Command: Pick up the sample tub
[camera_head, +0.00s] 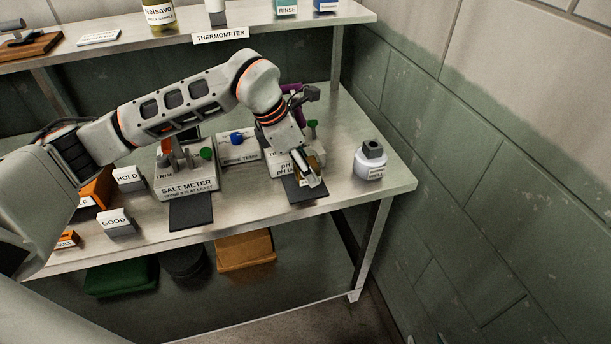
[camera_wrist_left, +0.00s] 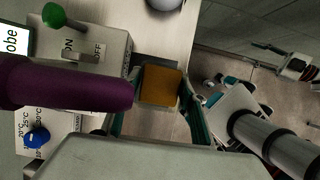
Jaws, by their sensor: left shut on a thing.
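The sample tub shows in the left wrist view as an amber, square-topped block (camera_wrist_left: 160,86) between the two fingers of my left gripper (camera_wrist_left: 158,112). The gripper is shut on it. In the head view my left arm reaches in from the left, and its gripper (camera_head: 308,172) points down in front of the pH meter (camera_head: 281,170), over a dark pad (camera_head: 303,192). Only a little amber shows beside the fingers there. I cannot tell whether the tub touches the pad.
A purple probe (camera_wrist_left: 70,85) lies close beside the gripper. The salt meter (camera_head: 186,184), HOLD block (camera_head: 128,179) and GOOD block (camera_head: 115,223) are left. The wall is right.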

